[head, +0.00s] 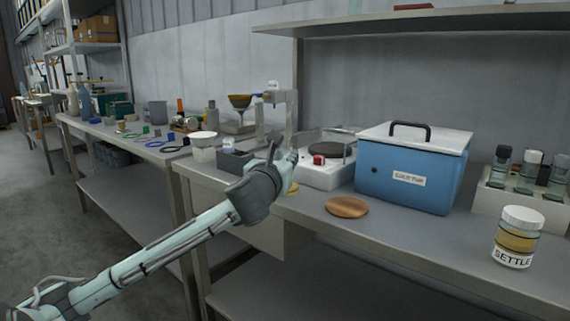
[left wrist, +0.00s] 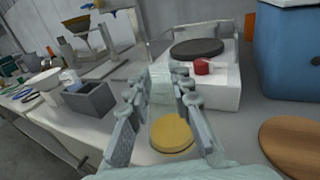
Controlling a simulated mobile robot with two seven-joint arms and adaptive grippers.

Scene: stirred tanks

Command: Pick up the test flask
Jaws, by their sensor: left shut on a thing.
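My left gripper (head: 284,160) reaches in from the left over the near bench, in front of the white stirring unit. In the left wrist view its two fingers (left wrist: 160,92) are shut on a pale, see-through thing, which looks like the test flask (left wrist: 161,88). A round yellow patch (left wrist: 171,134) shows below and between the fingers, apparently the flask's liquid or base. In the head view the gripper hides most of it, and only a bit of yellow (head: 293,188) shows. I cannot tell whether the flask touches the bench. My right gripper is not in view.
Close by stand a white stirrer (head: 325,172) with a dark plate, a grey open box (head: 236,161) and a blue lidded box (head: 410,178). A wooden disc (head: 346,207) lies in front. A "SETTLE" jar (head: 516,238) and a vial rack (head: 518,204) are at right.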

